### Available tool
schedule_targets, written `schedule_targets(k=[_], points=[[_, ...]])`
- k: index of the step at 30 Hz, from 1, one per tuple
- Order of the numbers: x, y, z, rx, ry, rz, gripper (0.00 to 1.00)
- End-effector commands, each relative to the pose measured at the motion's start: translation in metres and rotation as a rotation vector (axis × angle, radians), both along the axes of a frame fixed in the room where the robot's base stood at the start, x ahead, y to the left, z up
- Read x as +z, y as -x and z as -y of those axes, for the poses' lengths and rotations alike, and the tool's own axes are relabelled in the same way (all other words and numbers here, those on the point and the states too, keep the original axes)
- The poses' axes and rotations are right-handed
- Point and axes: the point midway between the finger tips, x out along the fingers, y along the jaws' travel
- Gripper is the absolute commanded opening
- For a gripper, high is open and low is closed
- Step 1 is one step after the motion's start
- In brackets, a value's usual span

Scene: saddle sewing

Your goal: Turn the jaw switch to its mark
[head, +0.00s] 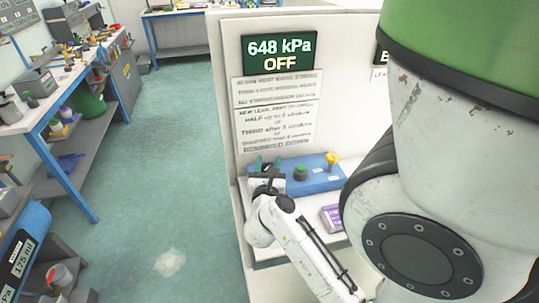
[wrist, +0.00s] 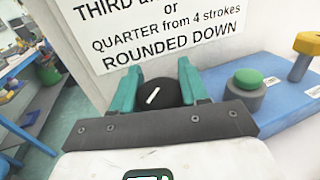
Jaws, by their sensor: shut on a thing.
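The jaw switch (wrist: 158,95) is a dark round knob with a white pointer line, in the middle of the wrist view. The line slants from lower left to upper right. My gripper (wrist: 162,88) has its two teal fingers on either side of the knob, shut on it. In the head view my gripper (head: 268,167) is at the left end of the blue control box (head: 318,181). The knob is hidden there behind my gripper. I cannot make out the mark in either view.
On the blue box, right of the knob, are a green button (wrist: 248,80) and a yellow lever (wrist: 304,55). A panel behind carries a printed sheet (head: 278,112) and a display (head: 283,53) reading 648 kPa OFF. A purple device (head: 332,217) lies in front.

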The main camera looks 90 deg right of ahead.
Motion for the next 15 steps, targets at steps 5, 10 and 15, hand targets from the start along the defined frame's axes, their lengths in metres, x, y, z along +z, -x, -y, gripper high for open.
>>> schedule_targets(k=[5, 10, 15], points=[[0.012, -0.003, 0.001, 0.169, 0.008, 0.002, 0.14], [0.009, -0.006, 0.000, 0.326, 0.011, 0.002, 0.14], [0.007, -0.010, -0.001, 0.464, 0.012, 0.002, 0.14]])
